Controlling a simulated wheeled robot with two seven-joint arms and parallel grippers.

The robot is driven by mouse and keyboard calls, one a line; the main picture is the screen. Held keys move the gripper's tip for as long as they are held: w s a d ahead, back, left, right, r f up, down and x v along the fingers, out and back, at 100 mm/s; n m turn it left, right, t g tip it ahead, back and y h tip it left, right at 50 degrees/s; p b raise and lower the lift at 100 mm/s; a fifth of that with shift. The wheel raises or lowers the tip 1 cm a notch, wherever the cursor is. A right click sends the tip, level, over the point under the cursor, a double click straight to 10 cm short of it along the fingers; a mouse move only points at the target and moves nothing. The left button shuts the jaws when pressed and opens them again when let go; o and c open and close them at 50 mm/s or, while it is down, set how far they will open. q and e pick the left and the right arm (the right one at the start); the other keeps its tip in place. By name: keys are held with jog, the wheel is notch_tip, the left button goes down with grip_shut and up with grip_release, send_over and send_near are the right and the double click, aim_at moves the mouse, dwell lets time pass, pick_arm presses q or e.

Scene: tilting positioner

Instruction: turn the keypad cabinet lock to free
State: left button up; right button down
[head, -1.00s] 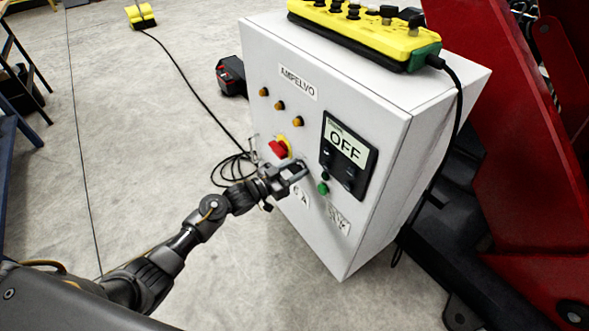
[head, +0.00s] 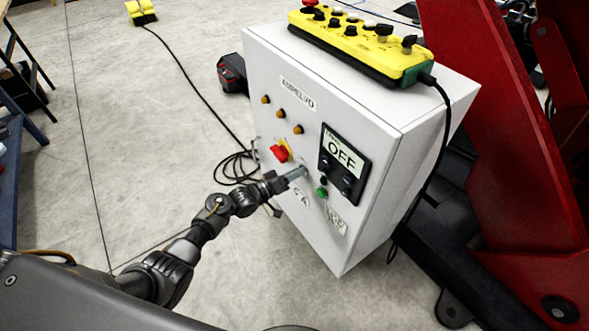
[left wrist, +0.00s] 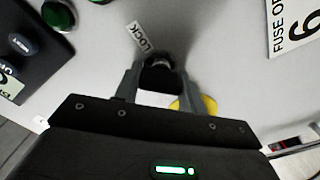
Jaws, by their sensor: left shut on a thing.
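The white cabinet (head: 340,90) stands tilted in the middle of the head view. Its lock is a dark round knob (left wrist: 160,76) below a small LOCK label (left wrist: 138,37) in the left wrist view. My left gripper (head: 302,173) is at the cabinet's front face, below the red switch and left of the green button. In the left wrist view its two fingers (left wrist: 157,80) stand on either side of the knob and are shut on it. The gripper mostly hides the lock in the head view. The knob's pointing direction is unclear. My right gripper is not in view.
Near the lock are a red switch on a yellow plate (head: 280,152), a green button (head: 321,192) and a dark panel reading OFF (head: 343,163). A yellow control box (head: 355,40) lies on the cabinet top. A red machine frame (head: 500,130) stands right.

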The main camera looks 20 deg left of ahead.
pick_arm(q)
jog(key=n+p, duration=0.2)
jog(key=n, duration=0.4)
jog(key=shift+w+a, duration=0.1)
jog(key=shift+n+p, duration=0.6)
jog(key=shift+n, duration=0.9)
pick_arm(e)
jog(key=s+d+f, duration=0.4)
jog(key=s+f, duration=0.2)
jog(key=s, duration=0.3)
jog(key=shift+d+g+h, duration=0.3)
pick_arm(q)
jog(key=o, duration=1)
jog(key=shift+f, duration=0.1)
